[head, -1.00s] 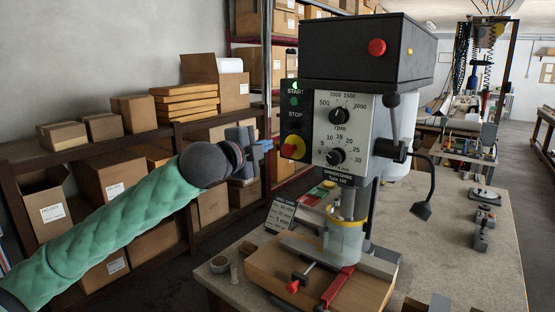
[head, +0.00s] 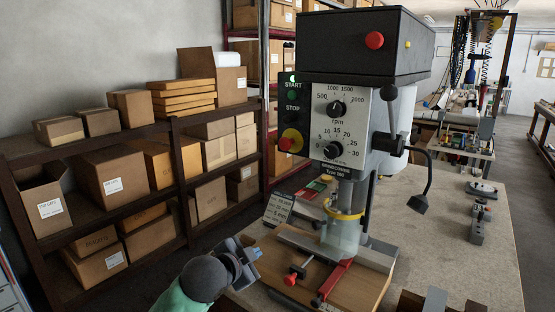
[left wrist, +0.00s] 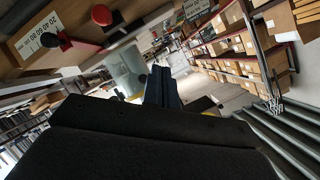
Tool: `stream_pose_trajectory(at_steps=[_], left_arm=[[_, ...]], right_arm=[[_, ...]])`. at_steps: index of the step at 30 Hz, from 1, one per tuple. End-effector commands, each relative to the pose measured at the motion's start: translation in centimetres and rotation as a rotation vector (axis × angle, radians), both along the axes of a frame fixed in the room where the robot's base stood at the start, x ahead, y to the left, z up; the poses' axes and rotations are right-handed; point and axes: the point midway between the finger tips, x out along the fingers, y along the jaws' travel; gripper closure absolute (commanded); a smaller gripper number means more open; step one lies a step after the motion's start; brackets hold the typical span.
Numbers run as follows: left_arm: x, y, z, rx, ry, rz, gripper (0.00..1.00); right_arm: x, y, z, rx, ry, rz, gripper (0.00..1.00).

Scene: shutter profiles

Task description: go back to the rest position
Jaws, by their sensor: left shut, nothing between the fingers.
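My left gripper (head: 257,253) is low in the head view, left of the drill press's wooden base and in front of the bench's left part. Its blue-tipped fingers are shut with nothing between them and point right, towards the press. In the left wrist view its dark fingers (left wrist: 161,86) are together, beyond the black gripper body. The drill press (head: 360,120) stands upright on the bench (head: 465,265), its front panel facing me. The gripper appears apart from the red start/stop knob (head: 289,141), which is higher up. My right gripper is not seen.
The press base (head: 355,290) carries red-handled clamps (head: 335,283). Shelves with cardboard boxes (head: 118,171) line the left wall. Small metal parts (head: 480,220) lie on the bench's right side. Brown and grey pieces (head: 435,301) show at the bottom edge.

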Motion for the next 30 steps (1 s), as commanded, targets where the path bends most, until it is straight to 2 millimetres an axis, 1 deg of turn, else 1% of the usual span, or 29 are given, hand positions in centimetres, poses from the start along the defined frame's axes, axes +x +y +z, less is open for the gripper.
stream_pose_trajectory(at_steps=[1, 3, 11, 17, 23, 29, 30], left_arm=[[-0.8, 0.3, -1.5, -0.018, 0.035, 0.019, 1.0], [-1.8, 0.8, -3.5, -0.04, 0.082, 0.049, 1.0], [-6.1, 3.1, -10.3, -0.115, 0.254, 0.172, 1.0], [-10.2, 5.1, -15.4, -0.163, 0.39, 0.282, 1.0], [-14.9, 7.4, -20.1, -0.201, 0.527, 0.401, 1.0], [-20.5, 9.8, -24.5, -0.227, 0.663, 0.532, 1.0], [-21.7, 10.3, -25.4, -0.23, 0.69, 0.558, 1.0]], right_arm=[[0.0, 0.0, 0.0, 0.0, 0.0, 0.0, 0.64], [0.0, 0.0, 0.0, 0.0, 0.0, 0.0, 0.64], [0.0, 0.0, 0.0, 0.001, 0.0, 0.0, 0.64], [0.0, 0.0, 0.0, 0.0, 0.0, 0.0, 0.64], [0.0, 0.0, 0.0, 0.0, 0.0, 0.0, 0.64], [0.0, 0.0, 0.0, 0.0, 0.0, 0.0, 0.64], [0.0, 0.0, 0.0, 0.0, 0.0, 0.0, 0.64]])
